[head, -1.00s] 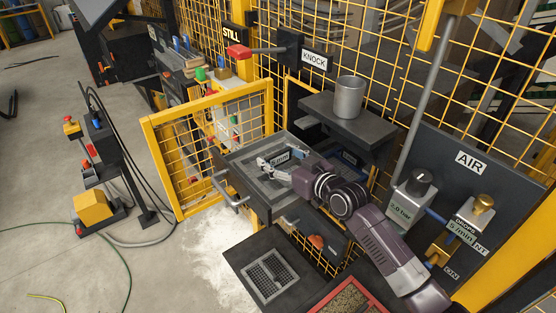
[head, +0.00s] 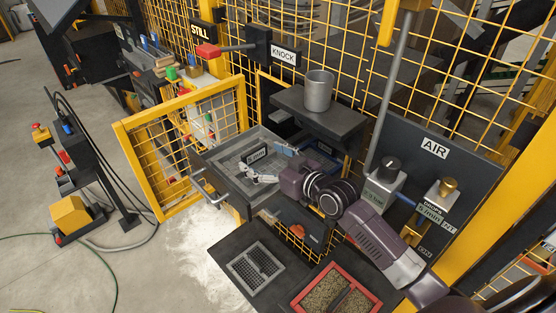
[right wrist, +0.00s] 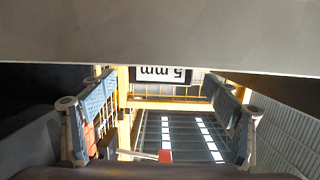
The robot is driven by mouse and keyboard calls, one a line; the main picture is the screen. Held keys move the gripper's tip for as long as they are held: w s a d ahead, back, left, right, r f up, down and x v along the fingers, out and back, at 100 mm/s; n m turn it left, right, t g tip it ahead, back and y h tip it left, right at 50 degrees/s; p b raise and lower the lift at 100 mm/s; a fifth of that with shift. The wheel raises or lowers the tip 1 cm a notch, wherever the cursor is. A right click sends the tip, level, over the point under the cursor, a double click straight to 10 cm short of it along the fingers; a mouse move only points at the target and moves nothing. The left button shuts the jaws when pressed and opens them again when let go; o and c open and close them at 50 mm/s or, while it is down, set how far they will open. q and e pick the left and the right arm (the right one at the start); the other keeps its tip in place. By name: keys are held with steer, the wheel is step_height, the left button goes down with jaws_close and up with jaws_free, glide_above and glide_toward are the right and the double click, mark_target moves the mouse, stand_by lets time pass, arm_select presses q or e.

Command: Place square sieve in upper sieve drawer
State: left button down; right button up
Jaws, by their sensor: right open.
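A grey square sieve frame (head: 228,166) lies in the pulled-out upper drawer (head: 207,157) in the head view. Its "5 mm" label (head: 257,153) faces up near the right side and also shows upside down in the right wrist view (right wrist: 163,75). My right gripper (head: 268,163) is open, its blue-grey fingers spread low over the drawer, beside the label. In the right wrist view the two fingers (right wrist: 158,130) stand wide apart with nothing visible clasped between them. My left gripper is not in view.
A second sieve grid (head: 256,266) lies on the dark shelf below, left of a red tray (head: 305,306) of grains. A metal cup (head: 319,92) stands on a ledge behind. A yellow mesh gate (head: 133,160) stands open to the left of the drawer.

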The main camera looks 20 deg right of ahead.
steer(key=p+v, duration=0.2)
steer(key=v, duration=0.4)
steer(key=shift+s+d+r, duration=0.15)
steer(key=shift+s, duration=0.2)
steer(key=shift+p+v, duration=0.35)
steer(key=shift+v, duration=0.45)
